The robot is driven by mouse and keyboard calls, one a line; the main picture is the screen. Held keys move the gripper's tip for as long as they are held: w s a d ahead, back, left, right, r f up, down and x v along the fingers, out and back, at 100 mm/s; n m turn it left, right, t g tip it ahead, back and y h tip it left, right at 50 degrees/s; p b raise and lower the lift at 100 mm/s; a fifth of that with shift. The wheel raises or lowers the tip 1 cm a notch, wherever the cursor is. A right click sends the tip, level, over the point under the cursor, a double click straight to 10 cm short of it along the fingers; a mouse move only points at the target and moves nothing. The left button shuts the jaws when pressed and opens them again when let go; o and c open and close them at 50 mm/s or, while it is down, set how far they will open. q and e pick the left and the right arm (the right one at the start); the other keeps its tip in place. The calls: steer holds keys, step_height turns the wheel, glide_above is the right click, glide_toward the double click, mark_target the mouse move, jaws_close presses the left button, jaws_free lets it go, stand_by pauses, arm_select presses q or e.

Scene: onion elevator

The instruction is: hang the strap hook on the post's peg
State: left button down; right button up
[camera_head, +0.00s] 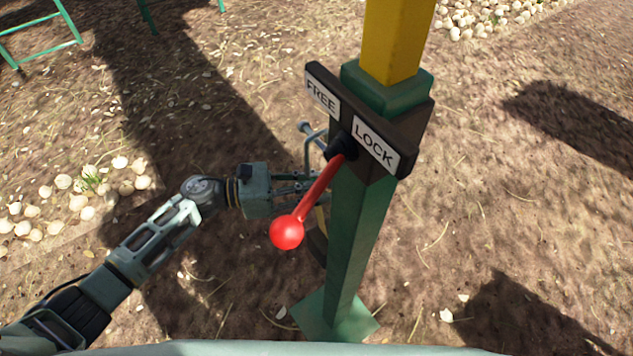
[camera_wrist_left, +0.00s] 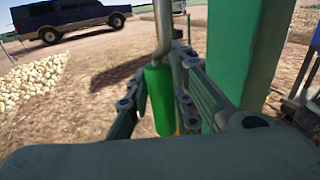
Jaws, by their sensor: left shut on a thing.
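The green post (camera_head: 358,240) stands upright, with its yellow upper part (camera_head: 397,40) above. A grey peg with a rounded end (camera_head: 304,128) sticks out left from behind the FREE/LOCK plate. My left gripper (camera_head: 308,190) is beside the post, below the plate, partly behind the red lever. In the left wrist view its fingers (camera_wrist_left: 158,100) are shut around the green grip (camera_wrist_left: 160,98) of the strap hook, whose metal rod (camera_wrist_left: 163,30) runs upward. In the head view a bent grey rod (camera_head: 308,152) rises to the peg. I cannot tell whether it sits over it.
A red-knobbed lever (camera_head: 287,232) hangs from the FREE/LOCK plate (camera_head: 372,150), in front of the gripper. A dark curved band (camera_head: 317,243) is beside the post's foot. Onion heaps (camera_head: 75,205) lie left. A blue truck (camera_wrist_left: 70,18) stands far off. Ground right of the post is open.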

arm_select(q)
steer(key=c, duration=1.5)
jaws_free()
steer(key=a, duration=0.4)
steer(key=s+a, duration=0.1)
steer(key=a, duration=0.3)
steer(key=s+a, duration=0.1)
steer(key=a, duration=0.3)
steer(key=shift+r, duration=0.1)
